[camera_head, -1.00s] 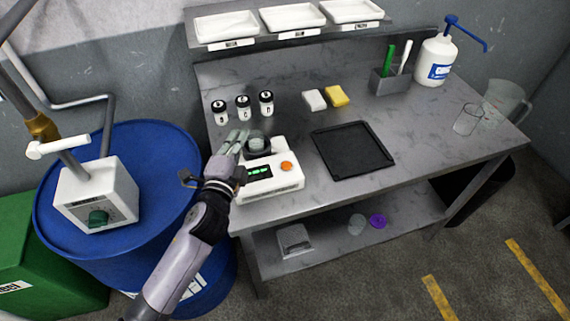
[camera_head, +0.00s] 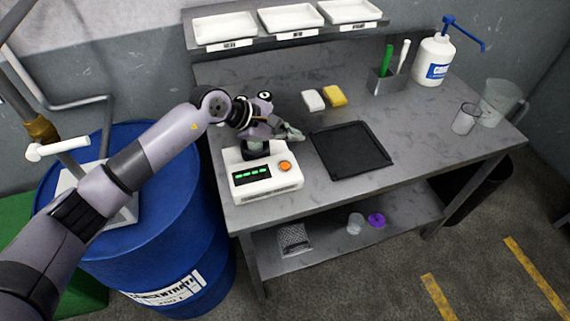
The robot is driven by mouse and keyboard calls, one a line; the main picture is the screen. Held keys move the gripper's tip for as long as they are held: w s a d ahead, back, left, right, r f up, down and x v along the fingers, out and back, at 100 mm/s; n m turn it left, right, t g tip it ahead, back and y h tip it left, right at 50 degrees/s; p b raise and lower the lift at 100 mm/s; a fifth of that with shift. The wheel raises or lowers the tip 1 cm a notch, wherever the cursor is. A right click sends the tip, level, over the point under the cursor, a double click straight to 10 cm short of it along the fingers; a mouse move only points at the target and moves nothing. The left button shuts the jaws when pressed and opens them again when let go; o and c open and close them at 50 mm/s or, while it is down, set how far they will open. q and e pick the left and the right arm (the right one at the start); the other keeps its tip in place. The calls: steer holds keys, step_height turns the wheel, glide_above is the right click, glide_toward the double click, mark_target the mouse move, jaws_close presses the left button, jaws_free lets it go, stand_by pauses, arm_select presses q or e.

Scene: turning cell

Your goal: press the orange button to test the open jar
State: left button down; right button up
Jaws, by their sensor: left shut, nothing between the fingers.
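The white tester (camera_head: 267,186) stands at the left front of the bench, with a green-lit display (camera_head: 252,173) and an orange button (camera_head: 285,165) on its front. A dark round holder (camera_head: 255,151) sits at its back; a clear jar seen in it earlier is now hidden by my left arm. My left gripper (camera_head: 292,134) is shut and empty, above and behind the orange button, apart from it. A clear open container (camera_head: 355,224) and a purple lid (camera_head: 376,220) lie on the lower shelf. My right gripper is not in view.
A black tray (camera_head: 350,150) lies right of the tester. A white and a yellow sponge (camera_head: 335,96) lie behind it. Black-capped bottles (camera_head: 265,97) are mostly hidden by my arm. A pump bottle (camera_head: 435,60) and clear beakers (camera_head: 466,118) stand at the right.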

arm_select(q)
steer(key=shift+w+a+f+y, duration=0.15)
steer(key=shift+a+y, duration=0.05)
steer(key=shift+a, duration=0.15)
steer(key=shift+w+a+f+y, duration=0.1)
steer(key=shift+w+a+y, duration=0.1)
steer(key=shift+a, duration=0.15)
steer(key=shift+f, duration=0.1)
steer(key=b, duration=0.4)
glide_above(285, 167)
step_height(285, 167, down, 8)
steer(key=shift+f+b, duration=0.3)
steer(key=shift+s, duration=0.1)
stand_by(0.8)
steer(key=shift+f+b, duration=0.45)
steer(key=shift+b, duration=0.2)
